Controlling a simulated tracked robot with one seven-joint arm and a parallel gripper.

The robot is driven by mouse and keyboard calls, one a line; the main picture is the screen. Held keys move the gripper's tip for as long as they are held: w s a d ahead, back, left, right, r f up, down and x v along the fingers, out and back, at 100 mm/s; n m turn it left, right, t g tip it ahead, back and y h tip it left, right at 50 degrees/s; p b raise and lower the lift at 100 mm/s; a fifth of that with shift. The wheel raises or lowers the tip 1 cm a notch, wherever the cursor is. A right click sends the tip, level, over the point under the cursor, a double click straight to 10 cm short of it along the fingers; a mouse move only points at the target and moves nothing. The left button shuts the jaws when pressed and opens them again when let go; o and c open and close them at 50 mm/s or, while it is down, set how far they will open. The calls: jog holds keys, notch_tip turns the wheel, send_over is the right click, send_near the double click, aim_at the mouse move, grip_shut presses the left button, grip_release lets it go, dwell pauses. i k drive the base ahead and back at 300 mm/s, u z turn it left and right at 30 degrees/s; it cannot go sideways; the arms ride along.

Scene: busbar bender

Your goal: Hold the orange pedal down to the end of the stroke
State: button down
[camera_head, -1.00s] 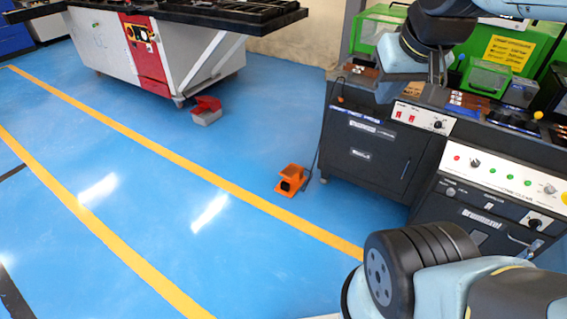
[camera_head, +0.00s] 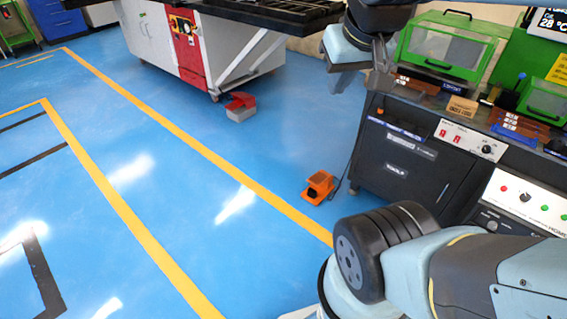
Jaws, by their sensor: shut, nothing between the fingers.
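The orange pedal (camera_head: 319,186) stands on the blue floor, just left of the foot of the dark cabinet. It has an orange housing with a dark opening, and a thin black cable runs from it up toward the cabinet. My gripper (camera_head: 381,84) hangs at the end of my arm at upper right, in front of the cabinet's top edge. It is small and partly lost against the dark background; it looks shut and empty. In the picture it is well above the pedal, apart from it.
The dark cabinet (camera_head: 398,163) with its panels and green-framed guards fills the right side. A red and grey pedal (camera_head: 240,108) stands on the floor by the white and red machine (camera_head: 187,48). Yellow lines (camera_head: 200,151) cross the floor. Floor left of the orange pedal is clear.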

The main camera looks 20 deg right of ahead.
aim_at(321, 176)
jog(key=u, duration=0.35)
jog(key=i, duration=1.95)
jog(key=z, duration=1)
jog(key=k, duration=0.85)
jog(key=z, duration=0.2)
jog(key=i, duration=0.9)
jog(key=u, duration=0.05)
